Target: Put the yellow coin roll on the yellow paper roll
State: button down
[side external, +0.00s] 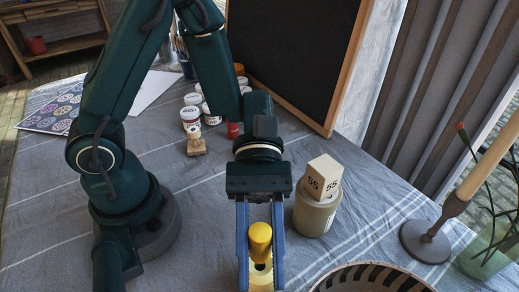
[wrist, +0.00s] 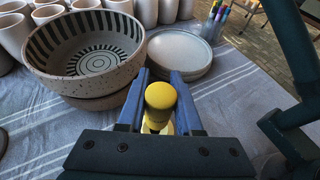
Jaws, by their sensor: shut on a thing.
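The yellow coin roll (side external: 259,239) is a short, smooth yellow cylinder, upright between the blue fingers of my gripper (side external: 260,262). It also shows in the wrist view (wrist: 160,96) between the fingertips (wrist: 160,90). My gripper is shut on it. Directly below it in the side view is the yellow paper roll (side external: 261,279), with a pale top, partly hidden by the coin roll and fingers. In the wrist view only a small part of the paper roll (wrist: 169,129) shows. I cannot tell whether the two rolls touch.
A beige jar (side external: 316,214) with a block marked 55 (side external: 323,178) on it stands close right of my gripper. A striped bowl (wrist: 84,50) and stacked plates (wrist: 179,52) are nearby. A candle holder (side external: 428,240) stands farther right. Open cloth lies left of my gripper.

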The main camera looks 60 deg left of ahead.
aim_at(261, 275)
jog(key=shift+f, duration=1.75)
jog(key=c, duration=0.6)
grip_release()
jog(key=shift+f, duration=0.1)
